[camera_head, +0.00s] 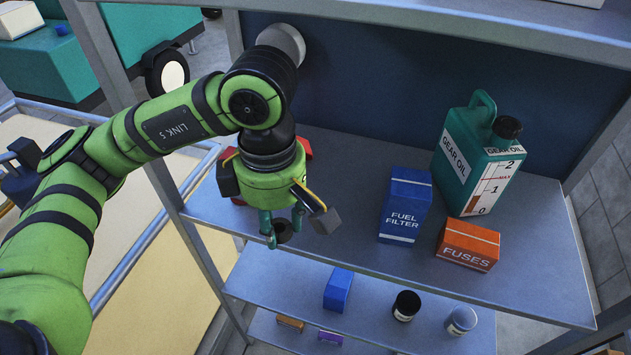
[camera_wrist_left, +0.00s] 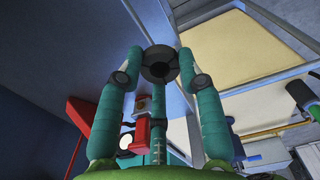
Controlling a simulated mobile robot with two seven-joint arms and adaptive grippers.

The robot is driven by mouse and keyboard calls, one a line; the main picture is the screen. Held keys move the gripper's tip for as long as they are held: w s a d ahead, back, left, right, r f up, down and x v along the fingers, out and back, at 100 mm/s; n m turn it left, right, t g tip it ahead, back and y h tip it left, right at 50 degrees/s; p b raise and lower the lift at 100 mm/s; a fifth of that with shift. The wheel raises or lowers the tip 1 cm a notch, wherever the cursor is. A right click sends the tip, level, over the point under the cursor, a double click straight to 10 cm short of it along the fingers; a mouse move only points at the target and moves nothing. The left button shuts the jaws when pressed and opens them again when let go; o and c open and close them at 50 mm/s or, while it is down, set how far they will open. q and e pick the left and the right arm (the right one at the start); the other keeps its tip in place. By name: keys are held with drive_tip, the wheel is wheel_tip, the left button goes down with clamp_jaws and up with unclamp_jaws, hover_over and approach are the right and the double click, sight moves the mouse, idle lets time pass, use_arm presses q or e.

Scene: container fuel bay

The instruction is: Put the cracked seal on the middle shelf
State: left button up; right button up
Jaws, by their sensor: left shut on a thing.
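My left gripper (camera_head: 282,226) hangs over the front left part of the upper visible shelf (camera_head: 345,235). Its teal fingers are shut on a small dark ring, the seal (camera_head: 284,236). In the left wrist view the seal (camera_wrist_left: 160,66) sits between the fingertips, with its hole showing. I cannot make out a crack. Below is a lower shelf (camera_head: 270,275), and part of another shows beneath it. A shelf edge also crosses the top of the head view. My right gripper is not in view.
The upper visible shelf holds a blue fuel filter box (camera_head: 405,205), an orange fuses box (camera_head: 468,246) and a green gear oil can (camera_head: 478,155). A red object (camera_head: 307,148) is partly hidden behind my gripper. Below are a blue box (camera_head: 338,290) and two jars (camera_head: 406,306).

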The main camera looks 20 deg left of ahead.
use_arm(q)
drive_tip(key=w+p, duration=0.1)
drive_tip(key=w, duration=0.3)
drive_tip(key=w+f+p, duration=0.1)
drive_tip(key=w, duration=0.3)
drive_tip(key=w+f+p, duration=0.1)
drive_tip(key=w+p, duration=0.1)
drive_tip(key=w, duration=0.3)
drive_tip(key=shift+d+f, duration=0.1)
drive_tip(key=shift+d, duration=0.15)
wheel_tip(320, 180, down, 4)
drive_tip(key=shift+s+r+p, duration=0.1)
drive_tip(key=shift+p, duration=0.7)
drive_tip(key=shift+f+p, duration=0.2)
drive_tip(key=shift+p, duration=0.2)
drive_tip(key=shift+w+f, duration=0.25)
drive_tip(key=shift+f, duration=0.1)
